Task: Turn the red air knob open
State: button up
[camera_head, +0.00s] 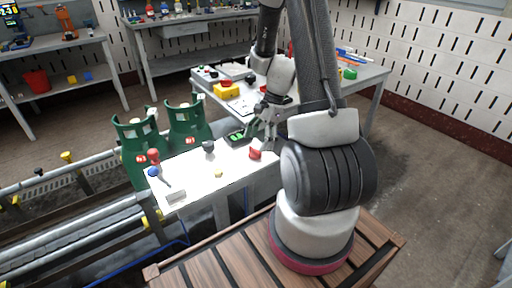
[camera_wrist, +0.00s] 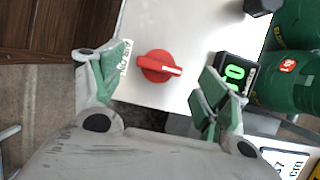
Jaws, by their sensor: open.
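The red air knob (camera_head: 255,153) sits on the right part of the white control panel (camera_head: 215,187) in the head view. In the wrist view the knob (camera_wrist: 156,66) is round and red with a white-marked bar pointing right. My gripper (camera_wrist: 163,66) is open, with one green-padded finger on each side of the knob and clear gaps between. In the head view my gripper (camera_head: 266,125) is above the knob, pointing down. Whether the fingertips reach knob height cannot be told.
A black box with a green display (camera_wrist: 234,72) stands close to my right finger. The panel also has a red-topped lever (camera_head: 154,154), a black knob (camera_head: 209,146) and a blue button (camera_head: 153,172). A cluttered table (camera_head: 368,75) is further back.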

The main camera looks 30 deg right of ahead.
aim_at(255, 152)
jog(key=shift+x, duration=1.45)
jog(key=c, duration=1)
jog(key=shift+c, duration=0.2)
